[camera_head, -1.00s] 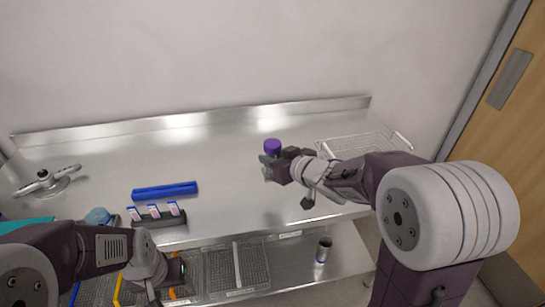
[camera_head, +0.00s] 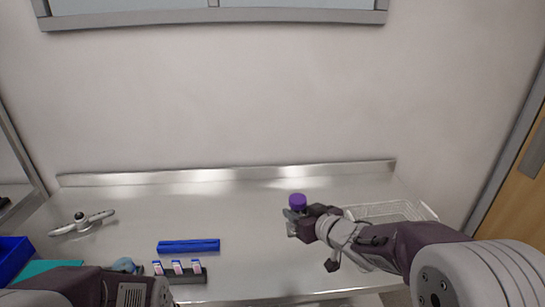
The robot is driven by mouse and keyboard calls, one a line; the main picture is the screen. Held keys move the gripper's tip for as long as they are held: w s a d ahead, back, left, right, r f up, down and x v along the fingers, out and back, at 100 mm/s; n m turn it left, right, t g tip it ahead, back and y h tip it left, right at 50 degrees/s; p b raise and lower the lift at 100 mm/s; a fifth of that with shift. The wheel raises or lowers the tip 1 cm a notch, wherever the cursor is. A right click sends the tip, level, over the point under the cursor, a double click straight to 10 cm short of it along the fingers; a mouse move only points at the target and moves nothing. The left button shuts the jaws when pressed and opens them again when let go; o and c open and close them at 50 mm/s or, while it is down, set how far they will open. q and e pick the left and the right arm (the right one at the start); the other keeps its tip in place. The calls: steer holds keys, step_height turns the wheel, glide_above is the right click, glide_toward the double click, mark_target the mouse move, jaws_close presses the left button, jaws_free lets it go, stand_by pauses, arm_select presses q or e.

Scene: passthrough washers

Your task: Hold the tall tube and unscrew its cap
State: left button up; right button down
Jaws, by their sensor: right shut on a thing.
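The tall tube's purple cap (camera_head: 297,200) shows above the steel counter, right of centre. My right gripper (camera_head: 294,219) is shut on the tube just under the cap. The tube's body is mostly hidden by the gripper's fingers, and it looks roughly upright. The cap is on the tube.
A blue bar-shaped rack (camera_head: 188,246) and a dark holder with several small labelled items (camera_head: 180,269) lie on the counter (camera_head: 240,215). A wire basket (camera_head: 390,211) is behind my right arm. The counter's middle is clear.

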steer(key=a+f+n+y, duration=0.1)
steer(key=a+f, duration=0.1)
steer(key=f, duration=0.2)
steer(key=w+a+f+n+g+y, duration=0.1)
steer(key=a+f, duration=0.2)
steer(key=f, duration=0.1)
steer(key=a+f+n+g+y, duration=0.1)
steer(key=a+f, duration=0.1)
steer(key=f, duration=0.2)
steer(key=shift+w+a+f, duration=0.2)
steer(key=shift+a+f, duration=0.1)
steer(key=shift+f, duration=0.05)
steer(key=shift+f, duration=0.1)
